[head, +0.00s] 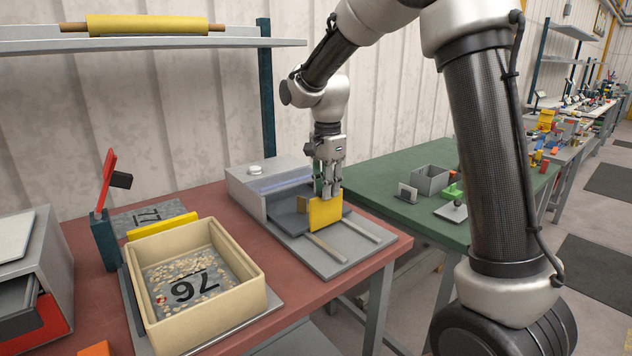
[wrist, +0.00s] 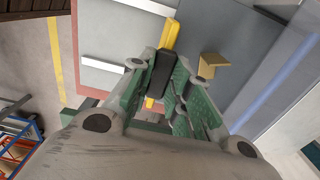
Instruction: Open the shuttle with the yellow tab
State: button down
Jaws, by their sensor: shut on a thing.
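The yellow tab (head: 325,214) stands upright at the front of the dark grey shuttle (head: 287,222) on the panel bender (head: 245,190). The shuttle lies at the bender's mouth, behind two pale rails on the grey base plate (head: 333,264). My gripper (head: 327,188) points down from above and is shut on the tab's upper part. In the wrist view the yellow tab (wrist: 172,34) shows beside the green-padded fingers of my gripper (wrist: 167,82). The fingers hide part of the tab and of the shuttle behind it.
A cream tray (head: 258,294) marked 76, with loose bits inside, stands at the left on the red table. A red-handled lever (head: 106,180) stands behind it. A green table (head: 385,170) with a grey box is at the right. The rails' front stretch is clear.

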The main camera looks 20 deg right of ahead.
jog(key=s+d, duration=0.5)
jog(key=s, duration=0.7)
jog(key=shift+s, duration=0.1)
jog(key=c, duration=1.3)
grip_release()
notch_tip(320, 180, up, 12)
jog(key=shift+r, duration=0.1)
